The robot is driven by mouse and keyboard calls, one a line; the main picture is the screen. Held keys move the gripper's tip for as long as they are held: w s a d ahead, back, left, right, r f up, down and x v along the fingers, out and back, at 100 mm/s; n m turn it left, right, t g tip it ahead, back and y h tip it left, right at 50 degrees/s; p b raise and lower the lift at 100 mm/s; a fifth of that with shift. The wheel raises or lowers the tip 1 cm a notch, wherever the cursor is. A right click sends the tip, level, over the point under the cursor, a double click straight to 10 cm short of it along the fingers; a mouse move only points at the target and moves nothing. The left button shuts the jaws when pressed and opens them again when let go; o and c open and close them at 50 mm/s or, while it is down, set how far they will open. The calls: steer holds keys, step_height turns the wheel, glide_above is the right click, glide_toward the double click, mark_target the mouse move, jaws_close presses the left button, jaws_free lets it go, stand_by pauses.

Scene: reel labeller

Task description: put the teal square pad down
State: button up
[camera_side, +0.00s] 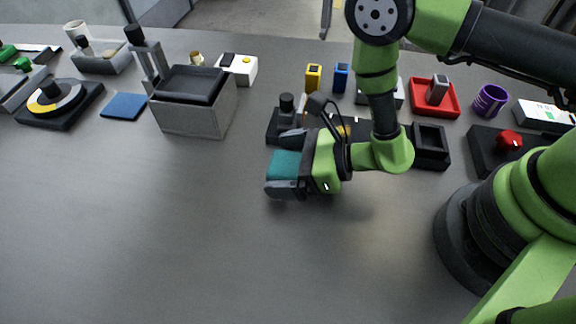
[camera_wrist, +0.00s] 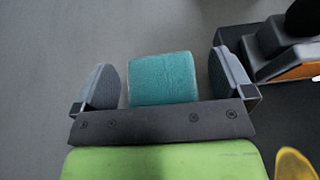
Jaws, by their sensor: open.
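The teal square pad (camera_side: 285,163) is between the two fingers of my gripper (camera_side: 283,165), above or on the open grey table left of the arm; I cannot tell whether it touches the table. In the wrist view the teal pad (camera_wrist: 163,78) shows between the fingers of my gripper (camera_wrist: 164,82), with a gap on each side. The gripper is open, and neither finger touches the pad there. The pad's near edge is hidden by the gripper's dark crossbar.
A dark fixture with a black knob (camera_side: 287,104) stands close behind the gripper. A grey box with a dark top (camera_side: 190,112) and a blue square (camera_side: 124,106) lie further left. A red tray (camera_side: 434,97) and a purple mug (camera_side: 490,101) stand behind right. The front table (camera_side: 150,230) is clear.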

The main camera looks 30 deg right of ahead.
steer(key=c, duration=1.1)
step_height(320, 180, up, 10)
steer(key=shift+f, duration=0.15)
step_height(320, 180, up, 4)
glide_above(286, 163)
steer(key=w+d, duration=0.2)
steer(key=d, duration=0.1)
steer(key=d+r+m+t+h, duration=0.1)
steer(key=d+r, duration=0.3)
steer(key=d, duration=0.1)
steer(key=d+r+m+t+h, duration=0.1)
steer(key=d+r+m+h, duration=0.1)
steer(key=d+r, duration=0.2)
steer(key=d+r+m+t+h, duration=0.1)
steer(key=d+r+m+h, duration=0.1)
steer(key=d+r, duration=0.3)
steer(key=shift+w+d, duration=0.3)
steer(key=shift+d, duration=0.6)
